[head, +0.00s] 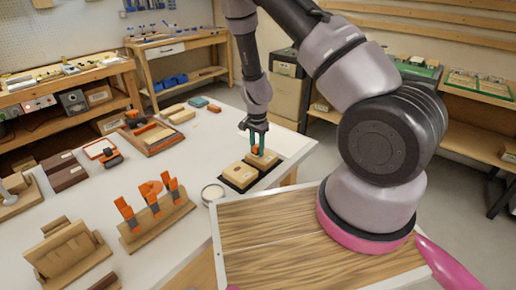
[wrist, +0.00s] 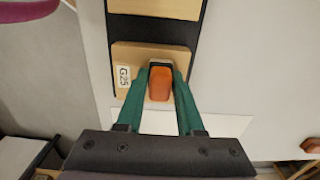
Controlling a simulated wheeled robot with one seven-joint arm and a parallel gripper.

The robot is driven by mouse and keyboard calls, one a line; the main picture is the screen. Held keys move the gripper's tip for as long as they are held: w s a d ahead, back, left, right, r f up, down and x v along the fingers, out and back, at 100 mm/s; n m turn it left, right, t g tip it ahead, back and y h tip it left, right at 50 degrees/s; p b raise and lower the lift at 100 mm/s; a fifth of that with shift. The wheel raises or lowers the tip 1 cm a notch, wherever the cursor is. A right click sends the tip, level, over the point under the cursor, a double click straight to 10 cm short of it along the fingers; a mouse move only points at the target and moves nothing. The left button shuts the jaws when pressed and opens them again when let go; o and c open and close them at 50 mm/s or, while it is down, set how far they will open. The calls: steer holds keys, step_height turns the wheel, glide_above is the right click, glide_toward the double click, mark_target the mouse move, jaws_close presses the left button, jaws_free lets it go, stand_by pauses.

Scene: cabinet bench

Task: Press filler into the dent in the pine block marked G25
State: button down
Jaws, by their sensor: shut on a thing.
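The pine block marked G25 (wrist: 123,88) lies on a dark mat (wrist: 152,30), with its white label at its left edge in the wrist view. In the head view my gripper (head: 258,146) is over the right-hand of two pine blocks (head: 265,159). My gripper (wrist: 160,85) has green fingers and is shut on an orange tool with a dark end (wrist: 160,83), held over the middle of the block. The tool hides that part, so I see no dent or filler there. I cannot tell whether its tip touches the wood. A round tin with pale contents (head: 212,193) stands by the mat.
A second pine block (head: 238,175) is beside it on the mat. Orange clamps on a wooden stand (head: 155,215) are on the left. A wooden tray with tools (head: 150,135) lies further back. The white bench top (head: 225,120) is clear behind the blocks.

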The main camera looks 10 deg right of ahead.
steer(key=shift+r, duration=3)
steer(key=shift+w+d+r, duration=0.1)
